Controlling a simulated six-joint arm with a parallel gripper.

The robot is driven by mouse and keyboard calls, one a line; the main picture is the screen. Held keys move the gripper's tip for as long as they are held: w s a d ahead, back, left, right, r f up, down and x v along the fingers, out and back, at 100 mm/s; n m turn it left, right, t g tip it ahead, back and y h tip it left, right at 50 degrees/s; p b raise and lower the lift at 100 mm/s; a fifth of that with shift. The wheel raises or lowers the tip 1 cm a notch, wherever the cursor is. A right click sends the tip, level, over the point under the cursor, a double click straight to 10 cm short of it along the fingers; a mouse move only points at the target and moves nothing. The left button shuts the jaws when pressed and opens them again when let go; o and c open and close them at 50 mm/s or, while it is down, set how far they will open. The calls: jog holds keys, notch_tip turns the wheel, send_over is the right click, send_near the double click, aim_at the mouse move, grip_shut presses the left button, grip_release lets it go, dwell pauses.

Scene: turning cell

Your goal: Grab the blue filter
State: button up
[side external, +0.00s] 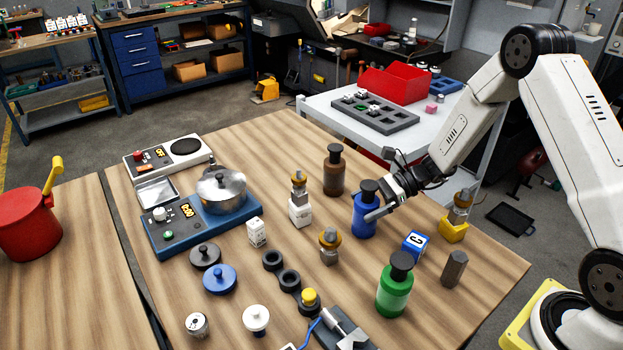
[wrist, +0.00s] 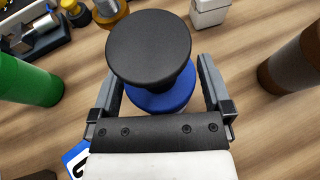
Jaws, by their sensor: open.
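A blue cylinder with a black cap (side external: 362,227) stands upright on the wooden table; it is the bottle-shaped blue thing at my gripper. My gripper (side external: 377,205) reaches it from the right. In the wrist view, my open gripper (wrist: 160,78) has one finger on each side of the blue cylinder (wrist: 160,101), whose black cap hides most of its body. Contact with the fingers cannot be told. A blue disc with a knob (side external: 220,278) lies apart at the lower left of the table. No label tells which one is the filter.
A brown bottle (side external: 334,174) stands behind the blue cylinder, and a green bottle (side external: 393,294) in front. A blue block with a letter (side external: 415,244) lies close on the right. A white block with a brass-topped fitting (side external: 300,210) stands left. Bare wood separates them.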

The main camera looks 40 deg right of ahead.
dwell(0.4)
jog(key=c, duration=1.3)
jog(key=shift+o, duration=0.2)
jog(key=shift+r, duration=0.1)
jog(key=shift+r, duration=0.75)
jog(key=s+r, duration=1.1)
jog(key=s, duration=0.3)
jog(key=shift+r, duration=0.15)
jog(key=shift+a, duration=0.1)
